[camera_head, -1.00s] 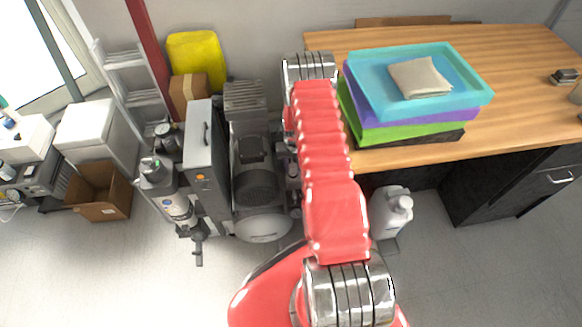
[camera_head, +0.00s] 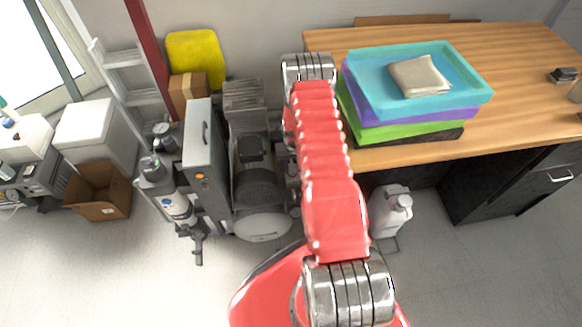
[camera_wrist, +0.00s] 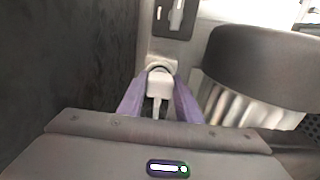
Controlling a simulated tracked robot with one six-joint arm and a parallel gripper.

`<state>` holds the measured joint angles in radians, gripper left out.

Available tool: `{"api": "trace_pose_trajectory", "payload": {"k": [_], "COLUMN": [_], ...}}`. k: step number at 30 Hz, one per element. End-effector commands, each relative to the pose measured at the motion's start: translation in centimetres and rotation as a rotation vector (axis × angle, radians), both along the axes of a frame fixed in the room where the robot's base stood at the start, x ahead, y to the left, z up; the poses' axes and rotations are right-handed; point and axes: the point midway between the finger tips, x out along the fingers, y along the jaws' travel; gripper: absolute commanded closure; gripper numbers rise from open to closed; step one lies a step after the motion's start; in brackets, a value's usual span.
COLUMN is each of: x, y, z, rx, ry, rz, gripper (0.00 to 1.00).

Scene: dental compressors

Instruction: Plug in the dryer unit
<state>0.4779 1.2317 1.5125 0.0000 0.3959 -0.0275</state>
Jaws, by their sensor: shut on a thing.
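In the wrist view my gripper (camera_wrist: 159,100) is shut on a white plug (camera_wrist: 160,84), with a purple finger on each side of it. The plug's front is at a round pale socket (camera_wrist: 161,66) on a light grey surface. I cannot tell how deep it sits in the socket. In the head view my red arm hides the gripper, the plug and the socket. The grey dryer unit (camera_head: 203,150), a tall box with a handle and an orange light, stands left of the compressor (camera_head: 256,185).
A wooden desk (camera_head: 520,60) with stacked coloured trays (camera_head: 470,95) is right of my arm. A white jug (camera_head: 390,212) stands on the floor below it. A cardboard box (camera_head: 98,190) and a ladder (camera_head: 130,75) are at left. The front floor is clear.

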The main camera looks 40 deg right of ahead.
Motion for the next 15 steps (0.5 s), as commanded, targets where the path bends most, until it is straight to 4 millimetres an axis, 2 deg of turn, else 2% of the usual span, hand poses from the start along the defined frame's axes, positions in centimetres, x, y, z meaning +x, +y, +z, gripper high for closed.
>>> {"api": "trace_pose_trajectory", "payload": {"k": [11,12,15], "x": [-0.04,-0.02,-0.01], "y": [0.04,0.03,0.03], "z": [-0.98,-0.92,-0.9], "rx": [0.0,0.0,0.0], "ry": [0.001,0.001,0.0], "rz": [0.0,0.0,0.0], "gripper": [1.0,0.66,0.59]}}
